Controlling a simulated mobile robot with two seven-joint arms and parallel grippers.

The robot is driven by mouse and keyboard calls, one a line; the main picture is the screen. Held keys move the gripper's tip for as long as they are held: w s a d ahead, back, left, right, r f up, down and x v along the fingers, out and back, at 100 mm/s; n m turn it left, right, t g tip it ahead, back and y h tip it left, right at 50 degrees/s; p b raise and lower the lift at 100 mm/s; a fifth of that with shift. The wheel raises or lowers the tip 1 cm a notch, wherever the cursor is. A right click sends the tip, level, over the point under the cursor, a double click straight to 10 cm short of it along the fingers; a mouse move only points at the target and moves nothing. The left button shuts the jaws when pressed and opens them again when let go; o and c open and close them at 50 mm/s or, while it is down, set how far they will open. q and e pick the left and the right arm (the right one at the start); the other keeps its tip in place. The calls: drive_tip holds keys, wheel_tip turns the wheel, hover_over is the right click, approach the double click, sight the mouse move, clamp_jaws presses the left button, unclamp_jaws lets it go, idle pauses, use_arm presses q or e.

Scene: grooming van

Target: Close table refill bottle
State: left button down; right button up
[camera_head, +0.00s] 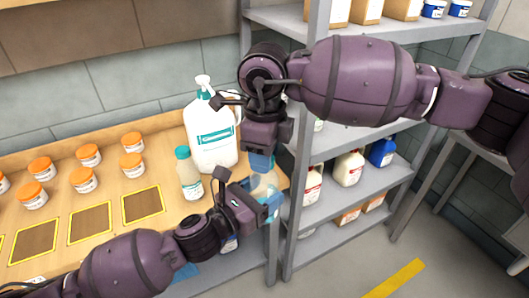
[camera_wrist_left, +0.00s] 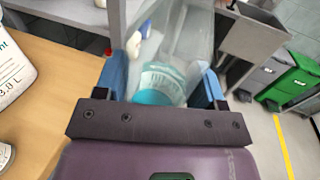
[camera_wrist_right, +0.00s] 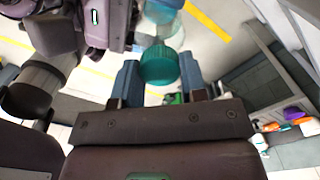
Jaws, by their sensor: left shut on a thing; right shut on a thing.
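A clear bottle (camera_head: 262,184) is at the right end of the wooden table, between my two grippers. My left gripper (camera_head: 262,206) is shut on it from the side; in the left wrist view the clear bottle (camera_wrist_left: 187,45) stands between the blue fingers, with a teal part low on it. My right gripper (camera_head: 262,162) is above the bottle and points down. In the right wrist view it is shut on a teal cap (camera_wrist_right: 160,65). The cap is hidden in the head view, and I cannot tell whether it touches the bottle.
A large white pump bottle (camera_head: 211,135) and a smaller bottle with a teal cap (camera_head: 188,175) stand left of my grippers. Several orange-lidded jars (camera_head: 85,180) and yellow-edged squares (camera_head: 142,204) are further left. A grey shelf rack (camera_head: 345,195) holding bottles stands close on the right.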

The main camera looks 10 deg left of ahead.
drive_tip(key=m, duration=1.3)
drive_tip(key=shift+m, duration=0.4)
drive_tip(key=m, duration=0.6)
drive_tip(key=shift+m, duration=0.4)
drive_tip(key=m, duration=0.6)
drive_tip(key=o, duration=0.9)
drive_tip(key=shift+f, duration=0.1)
drive_tip(key=shift+r, duration=2.3)
drive_tip(key=shift+c, duration=0.6)
